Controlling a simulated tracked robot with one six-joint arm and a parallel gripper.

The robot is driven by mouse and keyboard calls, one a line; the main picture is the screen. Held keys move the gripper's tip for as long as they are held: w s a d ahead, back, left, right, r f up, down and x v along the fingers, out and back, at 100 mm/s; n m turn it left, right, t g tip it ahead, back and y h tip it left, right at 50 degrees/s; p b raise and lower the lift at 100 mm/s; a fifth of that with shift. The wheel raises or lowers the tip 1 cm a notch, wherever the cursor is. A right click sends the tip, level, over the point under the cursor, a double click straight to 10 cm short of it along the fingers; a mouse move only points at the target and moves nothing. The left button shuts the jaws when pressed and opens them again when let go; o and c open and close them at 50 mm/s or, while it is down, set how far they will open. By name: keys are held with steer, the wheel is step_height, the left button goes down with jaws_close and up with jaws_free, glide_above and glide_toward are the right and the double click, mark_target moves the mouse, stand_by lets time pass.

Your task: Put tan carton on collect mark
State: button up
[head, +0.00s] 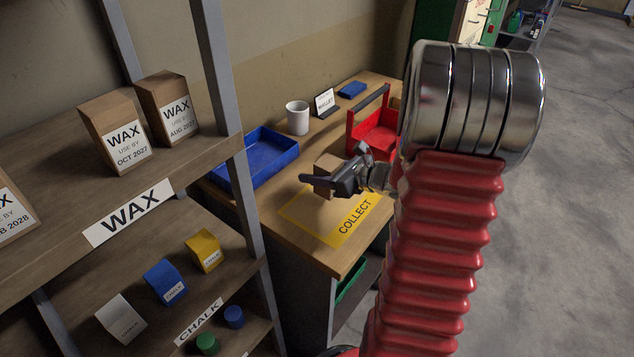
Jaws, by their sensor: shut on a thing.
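My gripper (335,181) is shut on the carton, over the back part of the collect mark. The collect mark (325,228) is a yellow-outlined area on the bench top with the word COLLECT along its right side. I cannot tell whether the carton touches the bench or hangs just above it.
A blue tray (262,158), a white mug (297,118), a small WALLET sign (325,102) and a red tool caddy (372,136) stand around the mark. A shelf (188,146) with WAX boxes and chalk cartons rises at left. Open floor lies at right.

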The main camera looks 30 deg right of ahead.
steer(key=shift+f, duration=1.85)
steer(key=o, duration=1.1)
steer(key=shift+f, duration=0.1)
steer(key=shift+o, duration=0.2)
steer(key=shift+s+d+r, duration=0.2)
steer(key=shift+s+r, duration=0.05)
steer(key=shift+s, duration=0.1)
steer(key=v, duration=1.1)
steer(key=shift+s, duration=0.15)
